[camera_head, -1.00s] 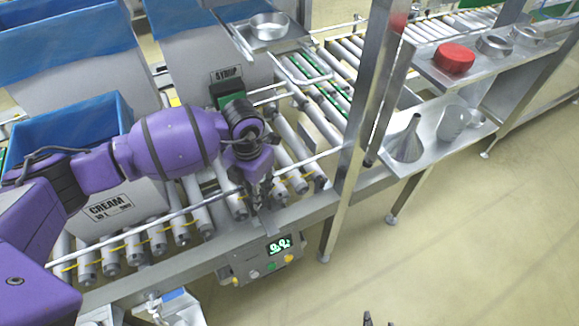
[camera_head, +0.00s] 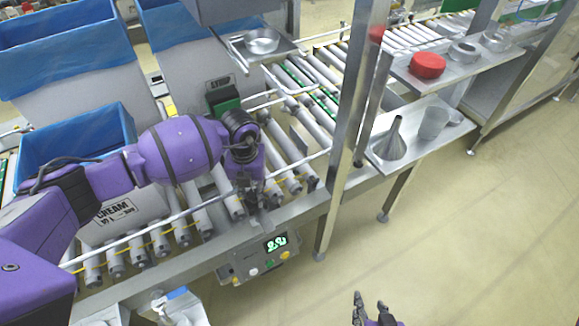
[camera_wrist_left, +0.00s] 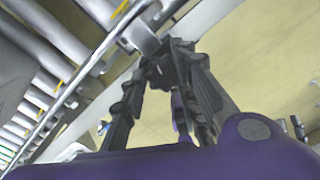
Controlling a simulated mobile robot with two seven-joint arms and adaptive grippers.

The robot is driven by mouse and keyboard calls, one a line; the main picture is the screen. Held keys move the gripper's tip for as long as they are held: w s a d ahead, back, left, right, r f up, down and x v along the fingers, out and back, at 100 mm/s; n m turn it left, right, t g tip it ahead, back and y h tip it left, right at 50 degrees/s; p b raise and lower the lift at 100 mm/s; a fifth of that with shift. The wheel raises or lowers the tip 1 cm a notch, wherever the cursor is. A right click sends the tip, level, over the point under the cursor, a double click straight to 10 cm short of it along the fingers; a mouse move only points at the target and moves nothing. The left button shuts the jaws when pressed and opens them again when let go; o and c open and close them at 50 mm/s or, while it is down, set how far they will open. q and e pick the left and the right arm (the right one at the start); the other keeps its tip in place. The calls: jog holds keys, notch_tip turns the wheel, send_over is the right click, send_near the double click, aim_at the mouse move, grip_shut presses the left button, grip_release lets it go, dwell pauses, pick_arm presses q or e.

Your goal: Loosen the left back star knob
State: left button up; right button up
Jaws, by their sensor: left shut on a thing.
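My left gripper (camera_head: 262,198) points down at the conveyor's near side rail, above the control box. In the left wrist view its fingers (camera_wrist_left: 168,58) close together on a small dark part (camera_wrist_left: 157,70) beside a grey bracket (camera_wrist_left: 140,38) on the rail. I take this part to be the star knob. Its shape is mostly hidden by the fingers, and how far it is turned cannot be told. My right gripper (camera_head: 371,306) shows at the bottom edge of the head view, fingers apart and empty, over the floor.
The control box (camera_head: 262,258) with a lit display hangs below the rail. A steel post (camera_head: 350,130) rises right of my left gripper. A shelf (camera_head: 420,155) holds a funnel (camera_head: 392,140).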

aim_at(251, 193)
pick_arm(q)
jog(key=shift+w+a+r, duration=0.25)
jog(key=shift+w+a, duration=0.05)
jog(key=o, duration=1)
jog(key=shift+o, duration=0.3)
jog(key=shift+s+f, duration=0.1)
jog(key=shift+s+d+f, duration=0.1)
jog(key=shift+s, duration=0.05)
jog(key=shift+r, duration=3.8)
